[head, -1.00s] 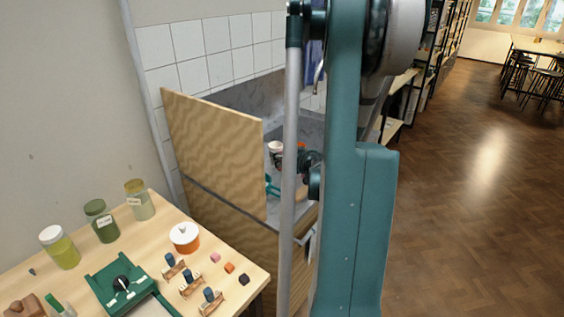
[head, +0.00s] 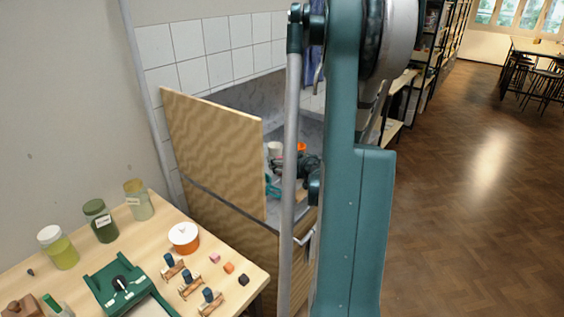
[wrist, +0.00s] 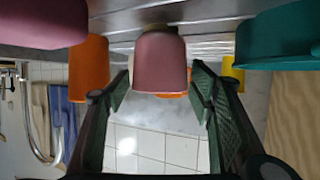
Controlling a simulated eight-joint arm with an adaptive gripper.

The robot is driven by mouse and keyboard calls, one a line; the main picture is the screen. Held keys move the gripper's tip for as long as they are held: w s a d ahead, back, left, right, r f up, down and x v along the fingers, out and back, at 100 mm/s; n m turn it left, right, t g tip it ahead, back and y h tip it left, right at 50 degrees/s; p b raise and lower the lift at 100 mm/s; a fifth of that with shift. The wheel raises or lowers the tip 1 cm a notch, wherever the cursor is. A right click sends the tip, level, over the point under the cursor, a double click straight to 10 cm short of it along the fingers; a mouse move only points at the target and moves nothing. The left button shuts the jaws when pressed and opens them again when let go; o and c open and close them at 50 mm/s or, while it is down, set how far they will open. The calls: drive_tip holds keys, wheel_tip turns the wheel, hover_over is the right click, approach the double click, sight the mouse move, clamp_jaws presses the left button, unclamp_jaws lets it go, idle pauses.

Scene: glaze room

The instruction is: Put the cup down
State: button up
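In the wrist view, which looks upside down, a dull pink cup (wrist: 160,62) is between and beyond my fingertips. Its narrow end is towards the grey metal surface (wrist: 205,12); I cannot tell whether it touches. My gripper (wrist: 160,88) is open, with a gap visible on both sides of the cup. In the head view my gripper (head: 309,165) is small and partly hidden behind my arm, over the sink area. A pale cup (head: 275,148) and an orange item (head: 301,147) show near it; I cannot match the pink cup there.
Around the pink cup are an orange cup (wrist: 88,66), a larger pink vessel (wrist: 45,24), a teal vessel (wrist: 282,38) and a yellow item (wrist: 233,70). The table (head: 215,262) at left holds jars and small items.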

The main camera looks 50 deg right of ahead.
drive_tip(key=shift+r, duration=0.2)
drive_tip(key=p+v, duration=0.2)
drive_tip(key=v, duration=1)
drive_tip(key=shift+w+r, duration=0.1)
drive_tip(key=shift+w, duration=0.05)
idle(0.9)
